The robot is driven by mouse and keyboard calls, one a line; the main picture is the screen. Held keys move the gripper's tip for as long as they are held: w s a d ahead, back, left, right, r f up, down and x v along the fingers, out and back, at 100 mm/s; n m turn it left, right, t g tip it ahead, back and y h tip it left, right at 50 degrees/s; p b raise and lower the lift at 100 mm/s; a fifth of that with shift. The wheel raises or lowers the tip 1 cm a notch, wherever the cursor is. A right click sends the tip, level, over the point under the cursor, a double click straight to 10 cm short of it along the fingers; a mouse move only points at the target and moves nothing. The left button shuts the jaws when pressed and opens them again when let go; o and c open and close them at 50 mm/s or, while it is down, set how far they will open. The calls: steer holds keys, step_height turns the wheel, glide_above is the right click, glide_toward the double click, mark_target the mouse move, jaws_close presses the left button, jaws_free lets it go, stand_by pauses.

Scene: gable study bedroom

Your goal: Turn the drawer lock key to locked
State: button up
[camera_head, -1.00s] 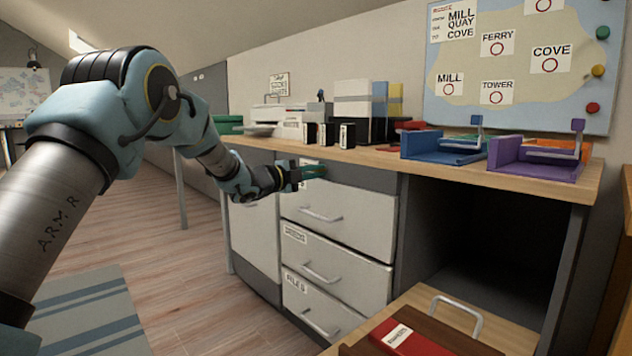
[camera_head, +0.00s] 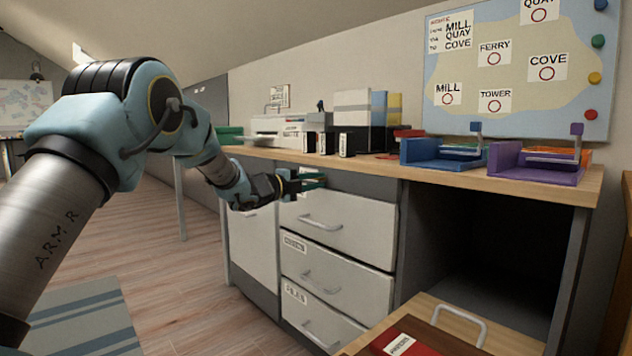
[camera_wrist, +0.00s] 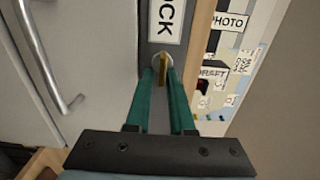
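The small brass key (camera_wrist: 161,70) stands out of a round lock in a dark grey panel (camera_wrist: 155,100) in the wrist view. A white label (camera_wrist: 165,20) ending in "OCK" sits beside the lock. The green fingers of my gripper (camera_wrist: 161,82) lie close on both sides of the key and appear shut on it. In the head view, my gripper (camera_head: 315,181) is at the grey strip (camera_head: 362,189) above the top drawer (camera_head: 345,222), under the desk top. The key and lock are too small or hidden there.
White drawers with bar handles (camera_head: 322,281) stand below my gripper. The wooden desk top (camera_head: 370,167) above carries boxes, a blue tray (camera_head: 435,155) and a purple tray (camera_head: 530,168). Floor space is clear at left.

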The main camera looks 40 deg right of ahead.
steer(key=shift+o, duration=1.2)
steer(key=shift+r, duration=0.1)
steer(key=a+p, duration=0.2)
steer(key=a, duration=0.8)
steer(key=shift+w+a, duration=0.35)
steer(key=shift+a, duration=0.05)
